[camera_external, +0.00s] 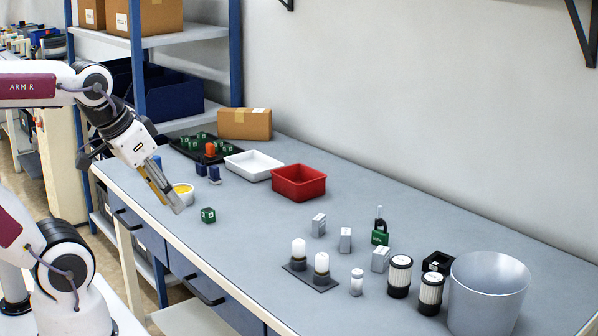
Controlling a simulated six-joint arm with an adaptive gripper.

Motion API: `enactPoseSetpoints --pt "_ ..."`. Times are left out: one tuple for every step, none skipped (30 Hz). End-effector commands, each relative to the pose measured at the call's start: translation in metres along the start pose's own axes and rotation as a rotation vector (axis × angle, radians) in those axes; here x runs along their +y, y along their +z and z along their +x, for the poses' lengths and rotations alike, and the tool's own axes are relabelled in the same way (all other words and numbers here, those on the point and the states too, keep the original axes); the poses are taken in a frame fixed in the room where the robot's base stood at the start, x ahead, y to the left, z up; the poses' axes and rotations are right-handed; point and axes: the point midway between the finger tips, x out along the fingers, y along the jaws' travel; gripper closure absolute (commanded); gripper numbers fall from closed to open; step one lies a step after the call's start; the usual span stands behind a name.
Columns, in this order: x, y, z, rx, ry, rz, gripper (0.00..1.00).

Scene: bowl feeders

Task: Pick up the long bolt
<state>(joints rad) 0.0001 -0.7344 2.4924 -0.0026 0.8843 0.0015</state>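I cannot make out a long bolt for certain in this view. My gripper (176,207) points down and to the right over the left front part of the bench, beside a white cup with yellow contents (184,192). Its fingers look close together, but their gap and anything between them cannot be made out. A small green cube (208,215) sits just right of the fingertips, apart from them. A slim upright grey piece (379,213) shows by a green and black item (380,236) at the right; what it is stays unclear.
A black tray with green and orange pieces (177,146), a white tray (235,172) and a red bin (298,197) stand farther back. Grey blocks (318,225), white cylinders on a dark plate (317,284), black-and-white cylinders (400,289) and a large grey bucket (475,315) stand right. The middle is clear.

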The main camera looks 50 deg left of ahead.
Motion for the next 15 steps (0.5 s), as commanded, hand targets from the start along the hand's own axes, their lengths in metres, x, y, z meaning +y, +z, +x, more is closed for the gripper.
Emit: enactPoseSetpoints --pt "0.001 -0.005 0.002 0.003 0.002 0.0 0.72" --pt "0.001 -0.008 0.003 0.007 0.003 0.0 0.72" --pt "0.001 -0.013 0.004 0.011 0.004 0.0 0.72" --pt "0.002 -0.018 0.005 0.016 0.006 0.0 0.72" --pt "0.002 -0.023 0.007 0.021 0.007 0.0 0.72" --pt "0.003 -0.03 0.009 0.029 0.009 0.0 0.72" --pt "0.003 -0.037 0.011 0.035 0.011 0.0 0.72" --pt "0.004 -0.043 0.013 0.042 0.013 -0.001 0.72" --pt "0.004 -0.051 0.016 0.051 0.016 -0.002 0.72" --pt "0.005 -0.058 0.019 0.058 0.018 -0.002 0.72" --pt "0.006 -0.065 0.021 0.066 0.02 -0.003 0.72" --pt "0.006 -0.074 0.025 0.076 0.022 -0.004 0.72" --pt "0.007 -0.081 0.027 0.083 0.024 -0.005 0.72" --pt "0.007 -0.088 0.03 0.092 0.025 -0.005 0.72" --pt "0.008 -0.097 0.034 0.102 0.027 -0.006 0.72"
